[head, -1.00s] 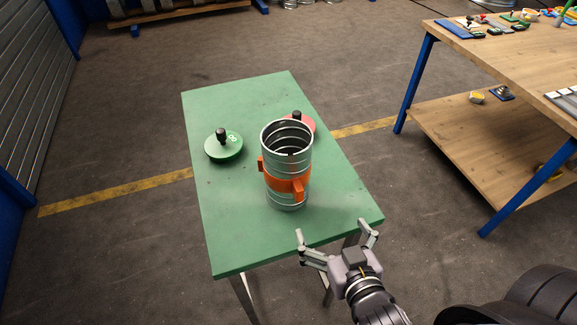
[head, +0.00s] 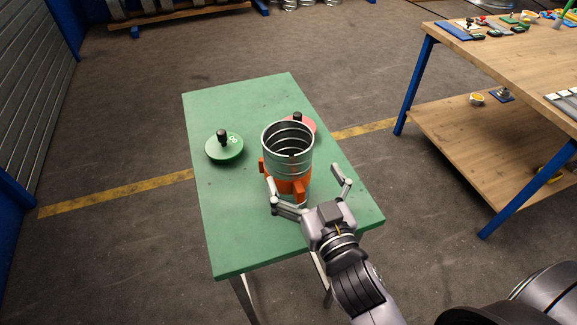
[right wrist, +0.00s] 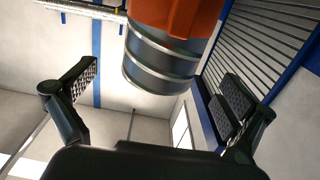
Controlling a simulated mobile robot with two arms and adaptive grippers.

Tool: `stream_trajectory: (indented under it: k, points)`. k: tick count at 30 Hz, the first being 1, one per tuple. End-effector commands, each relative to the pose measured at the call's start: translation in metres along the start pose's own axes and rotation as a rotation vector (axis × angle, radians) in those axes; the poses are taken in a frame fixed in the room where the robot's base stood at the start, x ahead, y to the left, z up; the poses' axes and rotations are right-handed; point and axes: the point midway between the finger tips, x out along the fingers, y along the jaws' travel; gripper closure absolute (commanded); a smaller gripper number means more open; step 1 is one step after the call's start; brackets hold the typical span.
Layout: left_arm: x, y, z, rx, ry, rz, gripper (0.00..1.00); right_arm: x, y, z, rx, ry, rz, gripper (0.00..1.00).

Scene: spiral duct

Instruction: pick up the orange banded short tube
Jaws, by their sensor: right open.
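The short tube (head: 288,162) is a ribbed grey metal cylinder with an orange band (head: 287,184) and orange tabs low on its side. It stands upright on the green table (head: 235,240), open end up. My right gripper (head: 306,177) is open at the tube's near right side, one finger in front of the band and the other to its right. In the right wrist view the tube's metal part (right wrist: 160,58) shows beyond and between the two open fingers, with no visible grip on it. My left gripper is not in view.
A green disc with a black knob (head: 224,148) lies left of the tube. A red disc (head: 303,121) with a black knob lies behind it, partly hidden. A wooden workbench (head: 520,60) with small items stands at the right. The table's left front is clear.

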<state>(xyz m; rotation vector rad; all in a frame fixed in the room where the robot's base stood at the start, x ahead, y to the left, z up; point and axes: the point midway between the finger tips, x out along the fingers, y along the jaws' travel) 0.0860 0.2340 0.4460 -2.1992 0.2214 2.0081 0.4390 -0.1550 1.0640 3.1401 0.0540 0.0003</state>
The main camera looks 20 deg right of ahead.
Motion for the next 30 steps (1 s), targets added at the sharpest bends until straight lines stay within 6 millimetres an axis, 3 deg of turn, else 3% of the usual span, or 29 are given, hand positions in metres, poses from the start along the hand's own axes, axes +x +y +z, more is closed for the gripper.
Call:
stream_trajectory:
  k: [3, 11, 19, 30]
  points:
    - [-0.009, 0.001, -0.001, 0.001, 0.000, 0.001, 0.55, 0.018, 0.000, -0.003, 0.000, 0.002, 0.000, 0.00]
    - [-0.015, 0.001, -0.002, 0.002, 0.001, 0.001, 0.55, 0.037, -0.001, 0.003, 0.001, 0.000, 0.001, 0.00]
    - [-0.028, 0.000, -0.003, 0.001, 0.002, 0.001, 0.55, 0.073, -0.004, 0.012, 0.000, 0.001, 0.000, 0.00]
    - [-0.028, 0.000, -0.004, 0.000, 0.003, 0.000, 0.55, 0.079, -0.004, 0.015, 0.001, -0.001, 0.000, 0.03]
